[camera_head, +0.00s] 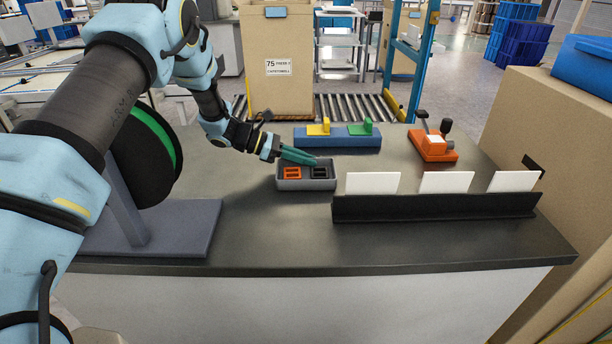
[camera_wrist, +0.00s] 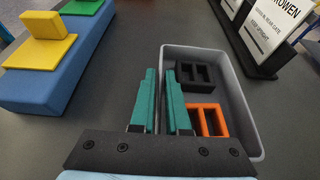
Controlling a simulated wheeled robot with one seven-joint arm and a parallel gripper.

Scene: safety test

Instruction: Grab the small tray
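The small tray (camera_head: 305,185) is a grey open box on the dark counter, holding an orange part (camera_head: 292,173) and a black part (camera_head: 320,172). In the wrist view, the tray (camera_wrist: 247,128) is to the right of centre, with the black part (camera_wrist: 195,75) above the orange part (camera_wrist: 208,120). My gripper (camera_head: 312,160) reaches in from the left over the tray's far side, pointing right. In the wrist view, my gripper (camera_wrist: 162,72) has two green fingers with a narrow gap at the tray's near-left wall. Whether they press on that wall is hidden.
A blue block (camera_head: 337,141) with yellow and green pieces stands behind the tray. A black holder (camera_head: 435,207) with white cards is close at the right. An orange tool (camera_head: 433,148) lies farther right. A spool stand (camera_head: 150,228) occupies the left. The counter's front middle is clear.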

